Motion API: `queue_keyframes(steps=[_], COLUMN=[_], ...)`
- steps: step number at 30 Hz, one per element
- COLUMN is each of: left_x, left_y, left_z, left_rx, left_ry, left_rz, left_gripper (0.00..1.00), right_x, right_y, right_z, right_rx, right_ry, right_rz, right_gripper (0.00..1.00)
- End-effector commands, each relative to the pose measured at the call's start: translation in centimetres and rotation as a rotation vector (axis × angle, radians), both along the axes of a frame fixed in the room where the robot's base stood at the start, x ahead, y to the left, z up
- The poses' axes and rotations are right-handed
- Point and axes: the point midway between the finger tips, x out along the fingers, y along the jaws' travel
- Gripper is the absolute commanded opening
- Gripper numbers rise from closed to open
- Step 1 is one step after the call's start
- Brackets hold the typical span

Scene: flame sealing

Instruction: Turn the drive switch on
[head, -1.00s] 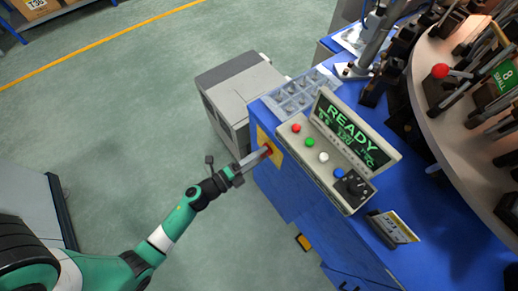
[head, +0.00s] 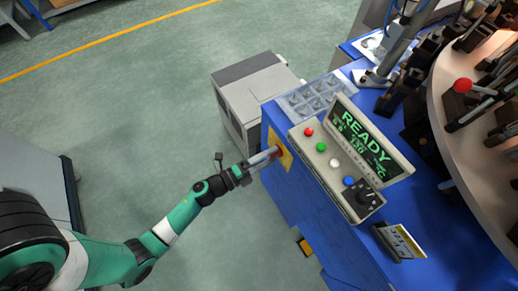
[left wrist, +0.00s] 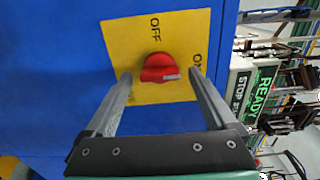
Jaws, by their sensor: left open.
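The drive switch is a red rotary knob (left wrist: 160,68) on a yellow plate (left wrist: 118,40) fixed to the side of the blue cabinet. The plate reads OFF above the knob and has a partly hidden ON label at the right in the left wrist view. My left gripper (left wrist: 160,80) is open, with one finger on each side of the knob. I cannot tell whether the fingers touch it. In the head view my left gripper (head: 268,158) reaches the yellow plate (head: 284,155) and mostly hides the knob. My right gripper is not in view.
The blue cabinet (head: 300,205) carries a control panel with coloured buttons and a READY display (head: 366,140). A grey box (head: 258,95) stands behind it. A round table (head: 462,150) with tools is at the right. Open green floor lies left of the cabinet.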

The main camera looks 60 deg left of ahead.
Motion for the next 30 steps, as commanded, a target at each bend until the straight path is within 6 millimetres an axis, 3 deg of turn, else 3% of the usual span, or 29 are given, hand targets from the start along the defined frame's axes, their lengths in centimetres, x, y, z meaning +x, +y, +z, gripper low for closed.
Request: queue_keyframes(steps=[7,15,18,24,30], left_x=[-1.8,-8.3,-9.9,-11.4,-11.6], left_y=[0.3,0.9,1.1,0.9,0.9], left_z=[0.1,0.3,0.2,0.1,0.0], left_rx=[-0.001,-0.003,-0.001,0.000,0.000], left_ry=[0.003,0.004,0.002,0.001,0.000], left_rz=[0.003,0.010,0.009,0.002,0.000], left_gripper=[0.90,0.90,0.90,0.90,0.90], right_x=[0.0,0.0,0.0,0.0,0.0], right_y=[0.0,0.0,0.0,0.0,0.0], right_z=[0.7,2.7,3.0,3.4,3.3], right_rx=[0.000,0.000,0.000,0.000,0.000], right_ry=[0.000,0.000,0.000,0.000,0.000], right_rz=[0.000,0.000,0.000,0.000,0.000], right_gripper=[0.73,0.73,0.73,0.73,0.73])
